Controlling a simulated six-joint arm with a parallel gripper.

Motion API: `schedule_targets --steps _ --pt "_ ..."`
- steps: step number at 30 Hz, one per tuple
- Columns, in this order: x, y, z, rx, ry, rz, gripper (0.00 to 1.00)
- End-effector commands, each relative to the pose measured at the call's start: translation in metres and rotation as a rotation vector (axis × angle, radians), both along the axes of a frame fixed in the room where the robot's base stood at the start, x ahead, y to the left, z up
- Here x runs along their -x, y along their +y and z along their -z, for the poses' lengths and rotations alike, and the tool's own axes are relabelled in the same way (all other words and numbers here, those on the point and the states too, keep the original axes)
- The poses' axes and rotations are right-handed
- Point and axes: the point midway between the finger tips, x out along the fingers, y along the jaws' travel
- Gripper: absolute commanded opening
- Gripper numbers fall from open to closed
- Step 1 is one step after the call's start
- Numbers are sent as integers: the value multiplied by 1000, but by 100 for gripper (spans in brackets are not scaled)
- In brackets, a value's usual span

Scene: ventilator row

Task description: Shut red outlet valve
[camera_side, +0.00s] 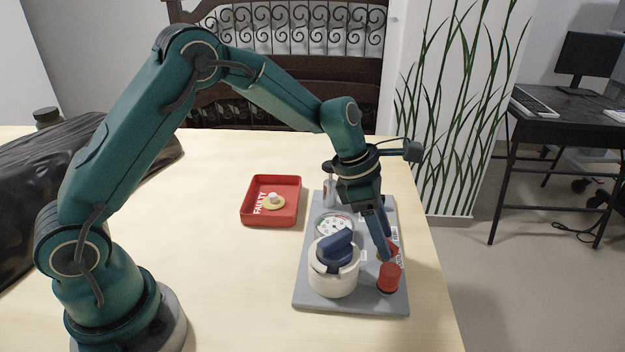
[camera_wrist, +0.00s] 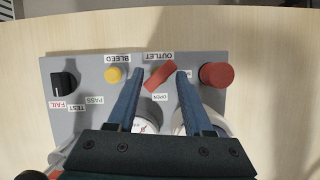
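The red outlet valve handle (camera_wrist: 160,76) shows in the wrist view under the OUTLET label, lying diagonally with an OPEN label beside it. In the side view the handle (camera_side: 393,247) is partly hidden by my fingers. My gripper (camera_wrist: 159,72) is open, with one blue finger on each side of the handle and a visible gap to each. In the side view my gripper (camera_side: 386,252) points down at the right part of the grey panel (camera_side: 312,290). I cannot tell whether the fingertips are level with the handle.
A red mushroom button (camera_wrist: 216,75) sits close to my right finger; a yellow button (camera_wrist: 113,74) is left of my left finger. A black TEST knob (camera_wrist: 65,80) is farther left. A white canister (camera_side: 333,284) with a blue knob and a red FAULTY tray (camera_side: 252,215) stand nearby.

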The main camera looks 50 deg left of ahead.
Motion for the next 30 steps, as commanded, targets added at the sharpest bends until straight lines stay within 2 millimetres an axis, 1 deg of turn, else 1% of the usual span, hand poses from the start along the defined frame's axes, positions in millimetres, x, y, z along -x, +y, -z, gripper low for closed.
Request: schedule_targets --steps 2,6,10,14,17,23,30 --pt "2 -2 0 1 1 -78 50" --pt "7 8 -28 0 -6 -82 50" --pt "13 15 -50 0 -5 -81 50" --pt "10 15 -75 3 -69 -81 50" --pt "14 17 -93 -1 -109 -76 50" --pt "28 20 -120 -35 -184 -21 50" --pt "52 26 -145 -115 -277 122 50"
